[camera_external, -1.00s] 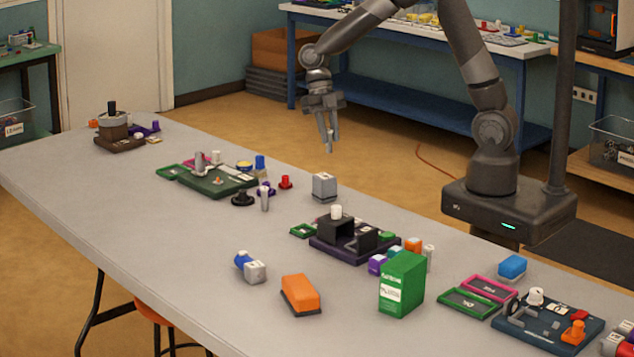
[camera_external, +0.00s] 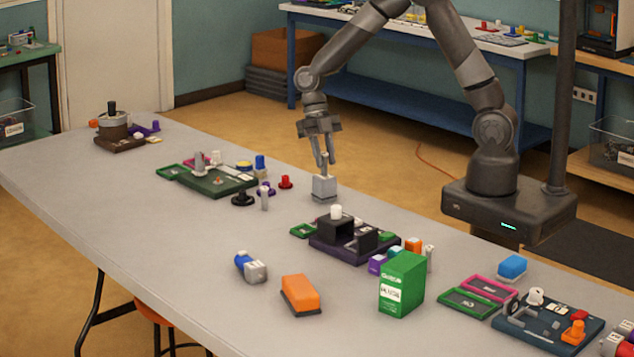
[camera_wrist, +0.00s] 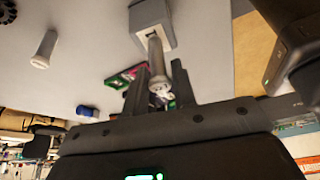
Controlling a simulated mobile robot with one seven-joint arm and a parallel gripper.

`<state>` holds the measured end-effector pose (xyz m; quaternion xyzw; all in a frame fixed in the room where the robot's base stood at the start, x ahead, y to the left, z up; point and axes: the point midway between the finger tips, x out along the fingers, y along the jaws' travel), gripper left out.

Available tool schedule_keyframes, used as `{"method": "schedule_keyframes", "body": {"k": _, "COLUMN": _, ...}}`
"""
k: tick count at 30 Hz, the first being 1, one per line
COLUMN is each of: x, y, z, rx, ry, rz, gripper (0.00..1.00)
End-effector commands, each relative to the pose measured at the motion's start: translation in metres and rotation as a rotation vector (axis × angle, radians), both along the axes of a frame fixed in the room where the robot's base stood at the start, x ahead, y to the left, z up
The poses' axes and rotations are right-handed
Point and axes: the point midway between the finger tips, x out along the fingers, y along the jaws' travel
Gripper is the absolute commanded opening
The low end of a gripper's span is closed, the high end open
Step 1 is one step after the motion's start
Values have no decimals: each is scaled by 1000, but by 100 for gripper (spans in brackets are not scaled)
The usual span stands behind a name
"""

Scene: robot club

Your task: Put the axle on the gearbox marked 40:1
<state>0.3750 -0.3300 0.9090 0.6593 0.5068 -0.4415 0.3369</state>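My gripper (camera_external: 324,163) is shut on a grey axle (camera_wrist: 157,62), with a finger on either side of it. The axle is upright, directly over a small grey box (camera_external: 325,189), which looks like a gearbox. In the wrist view this box (camera_wrist: 152,15) has a pale label, too small to read, and the axle's far end reaches its face. I cannot tell whether the axle is seated in it. A grey gearbox with a blue end (camera_external: 251,268) lies on the table's near side.
A dark purple tray (camera_external: 345,250) with black blocks stands close in front of the grey box. A dark green tray (camera_external: 235,188) is to the left. A green carton (camera_external: 402,284) and an orange block (camera_external: 300,293) stand nearer the camera. The table's left front is clear.

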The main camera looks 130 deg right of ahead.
Motion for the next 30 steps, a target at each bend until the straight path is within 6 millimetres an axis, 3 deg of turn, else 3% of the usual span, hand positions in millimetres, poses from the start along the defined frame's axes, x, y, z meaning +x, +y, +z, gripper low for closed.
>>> {"method": "schedule_keyframes", "body": {"k": 6, "x": 0, "y": 0, "z": 0, "rx": 0, "ry": 0, "rz": 0, "gripper": 42}}
{"method": "schedule_keyframes", "body": {"k": 17, "x": -1, "y": -3, "z": 9, "rx": -2, "ry": -1, "rz": -1, "gripper": 42}}
{"method": "schedule_keyframes", "body": {"k": 30, "x": -9, "y": -35, "z": 90, "rx": -4, "ry": -2, "rz": -1, "gripper": 42}}
